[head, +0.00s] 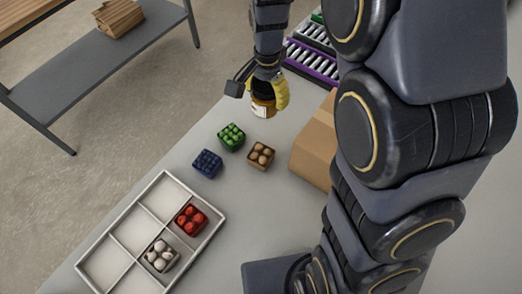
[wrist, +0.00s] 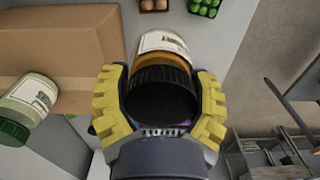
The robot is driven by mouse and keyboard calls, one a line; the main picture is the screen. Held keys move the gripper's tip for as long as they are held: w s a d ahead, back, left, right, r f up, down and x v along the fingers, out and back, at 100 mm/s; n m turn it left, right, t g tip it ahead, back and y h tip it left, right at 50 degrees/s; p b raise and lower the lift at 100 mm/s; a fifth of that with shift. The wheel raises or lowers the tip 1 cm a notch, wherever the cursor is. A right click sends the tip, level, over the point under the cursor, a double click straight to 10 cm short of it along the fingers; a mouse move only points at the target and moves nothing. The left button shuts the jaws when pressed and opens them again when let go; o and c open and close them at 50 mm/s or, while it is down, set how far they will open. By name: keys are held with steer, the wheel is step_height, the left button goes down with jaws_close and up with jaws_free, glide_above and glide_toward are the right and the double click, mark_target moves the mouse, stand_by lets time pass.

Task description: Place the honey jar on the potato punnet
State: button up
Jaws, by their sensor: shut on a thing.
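The honey jar (head: 262,106) has an amber body, a pale label and a dark lid. My gripper (head: 266,100) with yellow fingers is shut around it and holds it above the table. In the wrist view the jar's dark lid (wrist: 160,95) faces the camera between the two fingers, and its label (wrist: 163,42) shows beyond. The potato punnet (head: 260,155), with brown potatoes, stands on the table below the jar in the head view, apart from it. Its edge also shows at the top of the wrist view (wrist: 154,5).
A green punnet (head: 231,137) and a blue punnet (head: 206,163) stand left of the potatoes. A cardboard box (head: 316,140) is close on the right. A divided tray (head: 112,241) holds red and white punnets. A green-lidded jar (wrist: 30,108) shows in the wrist view.

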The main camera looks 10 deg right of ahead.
steer(key=s+a, duration=0.2)
steer(key=s, duration=0.2)
glide_toward(261, 153)
steer(key=shift+n, duration=0.3)
steer(key=shift+a+f, duration=0.1)
steer(key=shift+f, duration=2.15)
steer(key=shift+f, duration=0.1)
steer(key=o, duration=1.2)
steer(key=shift+c, duration=0.2)
